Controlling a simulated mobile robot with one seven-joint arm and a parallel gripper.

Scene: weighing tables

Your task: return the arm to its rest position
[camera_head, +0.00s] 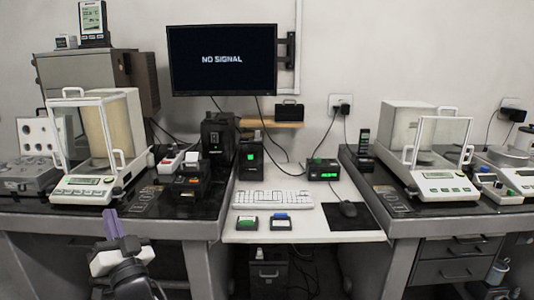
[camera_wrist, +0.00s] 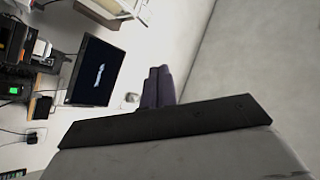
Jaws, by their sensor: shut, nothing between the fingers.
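My gripper (camera_head: 119,226) shows at the lower left of the head view, with its dark purple fingers together and pointing up. Nothing shows between them. It is in front of the left table's front edge, apart from everything on the tables. In the wrist view, the paired fingers (camera_wrist: 158,86) stand against the pale wall, and the scene there is turned on its side. My arm shows only in part, at the bottom of the head view.
The left dark table (camera_head: 60,207) holds a glass-doored balance (camera_head: 98,140). A second balance (camera_head: 430,150) stands at right. A monitor (camera_head: 221,60) hangs on the wall.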

